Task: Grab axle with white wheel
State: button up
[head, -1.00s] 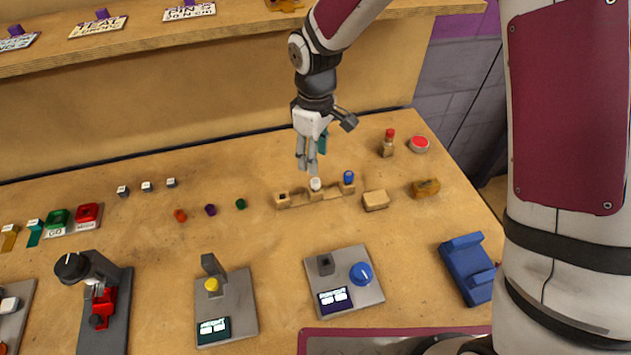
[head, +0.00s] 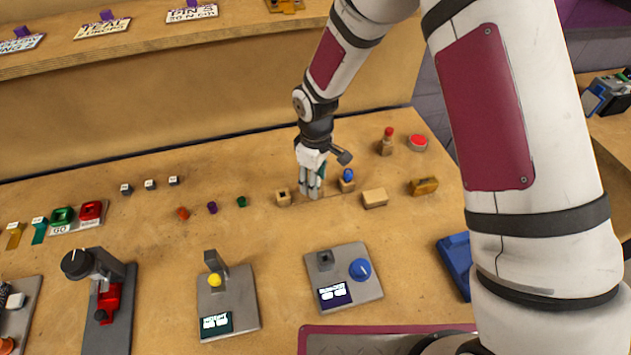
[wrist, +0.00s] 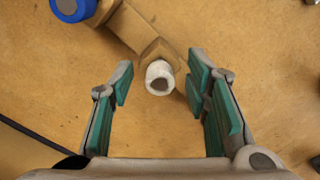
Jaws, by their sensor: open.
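The white wheel (wrist: 158,75) stands on the middle post of a wooden rack (wrist: 126,28) in the wrist view. A dark round end shows at its centre; the rest of the axle cannot be made out. My gripper (wrist: 158,80) is open, with one green-padded finger on each side of the white wheel, nearer the right one. I cannot tell whether a finger touches it. In the head view my gripper (head: 311,196) points down at the rack and hides the white wheel.
A blue wheel (head: 347,174) stands on the rack's right post, close to my gripper. An empty wooden post (head: 283,197) is at the rack's left. A wooden block (head: 375,198) lies to the right. Small coloured pieces (head: 212,208) lie to the left, with bare table around them.

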jog(key=shift+c, duration=0.4)
grip_shut()
